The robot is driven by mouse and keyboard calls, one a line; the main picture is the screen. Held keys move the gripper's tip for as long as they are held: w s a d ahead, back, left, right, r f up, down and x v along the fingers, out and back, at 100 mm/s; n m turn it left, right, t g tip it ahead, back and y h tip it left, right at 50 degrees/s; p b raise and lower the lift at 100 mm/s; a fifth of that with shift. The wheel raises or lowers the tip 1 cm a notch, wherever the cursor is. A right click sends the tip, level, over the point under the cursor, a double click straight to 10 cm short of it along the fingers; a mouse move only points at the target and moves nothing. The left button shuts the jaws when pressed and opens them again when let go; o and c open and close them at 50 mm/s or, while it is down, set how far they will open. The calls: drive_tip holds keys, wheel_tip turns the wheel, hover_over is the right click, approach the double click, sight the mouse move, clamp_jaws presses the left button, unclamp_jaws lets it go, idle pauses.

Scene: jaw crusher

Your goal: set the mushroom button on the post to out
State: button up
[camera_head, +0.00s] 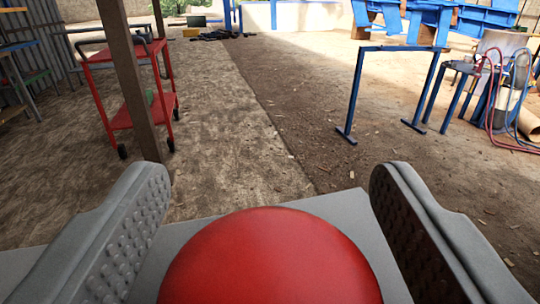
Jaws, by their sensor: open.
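The mushroom button (270,262) is a large red dome at the bottom middle of the view, cut off by the lower edge. It sits in front of a grey surface (345,205), which looks like the top of its post or housing. My gripper (268,205) is open, with one grey studded finger to the left of the button and one to the right. Gaps show between the dome and both fingers, at least in the picture. The button's stem and lower side are hidden, so I cannot tell whether it is in or out.
A brown upright pole (132,80) stands at the left, with a red wheeled cart (100,95) behind it. A blue metal frame (400,48) stands at the right, near a blue stand with hoses (488,90). The dirt and concrete floor between them is clear.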

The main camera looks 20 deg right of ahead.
drive_tip(key=shift+w, duration=0.2)
drive_tip(key=c, duration=1.3)
drive_tip(key=shift+r, duration=0.8)
drive_tip(key=shift+c, duration=0.4)
drive_tip(key=o, duration=1.4)
drive_tip(key=shift+s, duration=0.1)
drive_tip(key=v, duration=1.7)
drive_tip(key=shift+s, duration=0.1)
